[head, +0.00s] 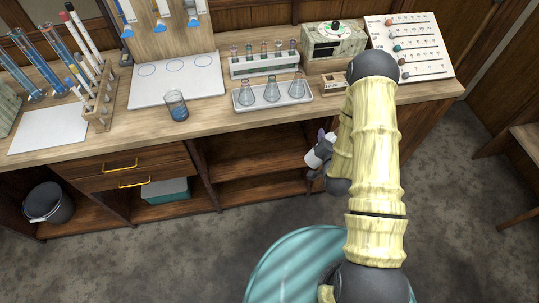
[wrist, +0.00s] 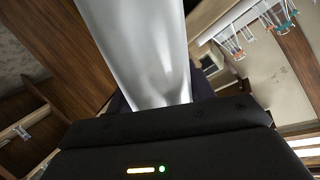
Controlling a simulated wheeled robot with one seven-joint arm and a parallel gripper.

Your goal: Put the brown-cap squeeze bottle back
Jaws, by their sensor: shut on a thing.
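A whitish squeeze bottle (head: 315,157) is held in my gripper (head: 319,152), in front of the bench's open lower shelves in the head view. My gripper is shut on it, and the bottle looks tilted. In the wrist view the smooth pale bottle body (wrist: 145,50) fills the upper middle and rises out of the frame above my gripper (wrist: 160,105). The bottle's cap does not show clearly in either view, so I cannot tell its colour.
The wooden bench top carries a white board with circles (head: 200,88), a blue beaker (head: 176,106), a flask tray (head: 300,99), a vial rack (head: 239,70), and a tube rack (head: 95,122). Below are open shelves (head: 245,189). A dark bucket (head: 45,204) stands lower left.

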